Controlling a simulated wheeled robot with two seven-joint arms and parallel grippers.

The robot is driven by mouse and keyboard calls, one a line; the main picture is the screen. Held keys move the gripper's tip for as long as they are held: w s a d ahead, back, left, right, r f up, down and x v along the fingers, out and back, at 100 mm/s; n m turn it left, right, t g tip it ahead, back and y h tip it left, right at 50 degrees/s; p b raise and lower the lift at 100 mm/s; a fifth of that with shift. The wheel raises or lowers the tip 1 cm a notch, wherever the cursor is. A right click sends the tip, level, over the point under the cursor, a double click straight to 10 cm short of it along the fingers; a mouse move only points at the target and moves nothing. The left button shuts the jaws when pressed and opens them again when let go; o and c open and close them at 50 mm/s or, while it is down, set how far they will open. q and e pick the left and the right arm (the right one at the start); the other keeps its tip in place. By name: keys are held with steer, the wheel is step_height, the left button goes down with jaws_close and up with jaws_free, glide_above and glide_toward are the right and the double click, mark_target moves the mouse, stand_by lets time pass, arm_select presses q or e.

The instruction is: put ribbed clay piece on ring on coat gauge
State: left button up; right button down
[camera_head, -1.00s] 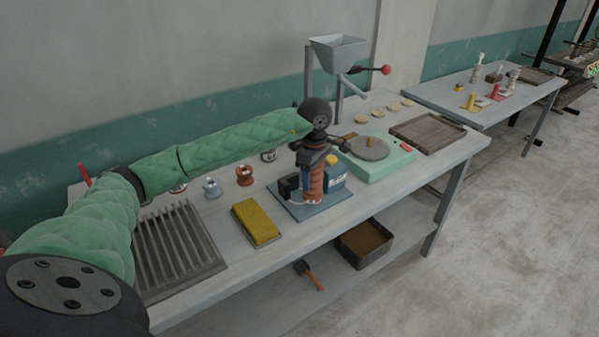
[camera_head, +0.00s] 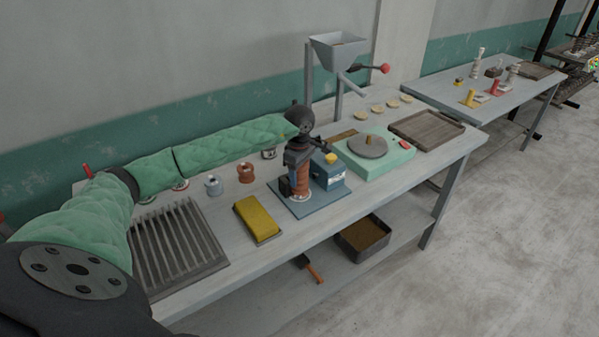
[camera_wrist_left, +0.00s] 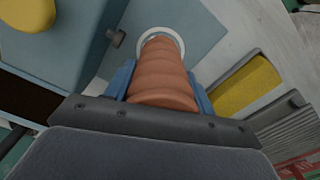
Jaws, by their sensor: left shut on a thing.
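The ribbed clay piece (camera_wrist_left: 163,77) is orange-brown and stands upright between the blue fingers of my left gripper (camera_wrist_left: 164,85). In the head view the same ribbed clay piece (camera_head: 301,186) shows below my left gripper (camera_head: 297,168), which is shut on it. Its lower end is at the pale ring (camera_wrist_left: 166,39) on the blue base plate of the coat gauge (camera_wrist_left: 198,25). I cannot tell whether it rests on the ring or hangs just above it. The coat gauge (camera_head: 329,175) has a blue box with a yellow knob. My right gripper is not in view.
A yellow sponge-like block (camera_head: 257,219) lies left of the gauge, near a slatted rack (camera_head: 176,250). A copper-coloured spool (camera_head: 245,173) and a grey one (camera_head: 212,185) stand behind. A green wheel unit (camera_head: 376,160) and wooden tray (camera_head: 427,130) are to the right.

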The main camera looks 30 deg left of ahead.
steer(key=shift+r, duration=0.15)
arm_select(q)
steer(key=o, duration=1.4)
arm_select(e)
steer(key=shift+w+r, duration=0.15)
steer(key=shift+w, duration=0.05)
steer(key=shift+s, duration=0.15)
arm_select(q)
steer(key=shift+r, duration=0.1)
steer(key=shift+r+b, duration=0.25)
steer(key=shift+b, duration=0.05)
steer(key=shift+d+r, duration=0.1)
steer(key=shift+r, duration=0.2)
step_height(320, 180, up, 11)
steer(key=b, duration=0.4)
steer(key=shift+f+b, duration=0.1)
steer(key=shift+b, duration=0.2)
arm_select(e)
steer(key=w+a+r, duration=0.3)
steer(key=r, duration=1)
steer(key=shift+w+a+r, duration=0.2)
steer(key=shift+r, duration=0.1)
